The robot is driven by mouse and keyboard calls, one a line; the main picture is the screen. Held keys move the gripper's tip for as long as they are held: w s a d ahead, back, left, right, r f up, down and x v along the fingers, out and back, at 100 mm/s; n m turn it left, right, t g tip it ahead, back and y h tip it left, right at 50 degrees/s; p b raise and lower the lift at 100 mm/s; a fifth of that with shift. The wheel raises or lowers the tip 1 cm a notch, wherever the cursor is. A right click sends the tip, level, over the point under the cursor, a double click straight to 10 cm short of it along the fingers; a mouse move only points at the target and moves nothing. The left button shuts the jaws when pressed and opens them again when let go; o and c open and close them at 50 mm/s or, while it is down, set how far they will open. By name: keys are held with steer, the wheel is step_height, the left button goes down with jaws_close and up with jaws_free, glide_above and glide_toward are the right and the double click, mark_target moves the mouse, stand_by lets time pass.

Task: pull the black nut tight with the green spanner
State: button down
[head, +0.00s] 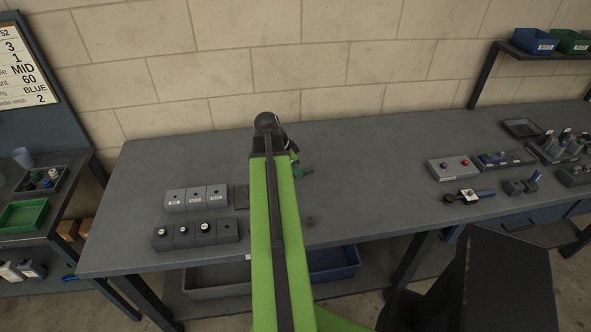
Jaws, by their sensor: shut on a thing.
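My green arm reaches out over the grey workbench, and my gripper (288,146) is at its far end, mostly hidden behind the dark wrist. The green spanner (303,171) shows only in part, just right of the wrist. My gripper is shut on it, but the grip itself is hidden. A small dark round piece (309,220) lies on the bench right of my arm. It may be the black nut, but it is too small to be sure. I cannot see the spanner touching any nut.
The workbench (370,190) is clear between my arm and the devices at right. A brick wall rises behind.

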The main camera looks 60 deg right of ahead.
stand_by(0.7)
steer(key=shift+f+b, duration=1.15)
steer(key=shift+b, duration=0.1)
steer(key=c, duration=1.3)
jaws_free()
steer(key=shift+o, duration=0.2)
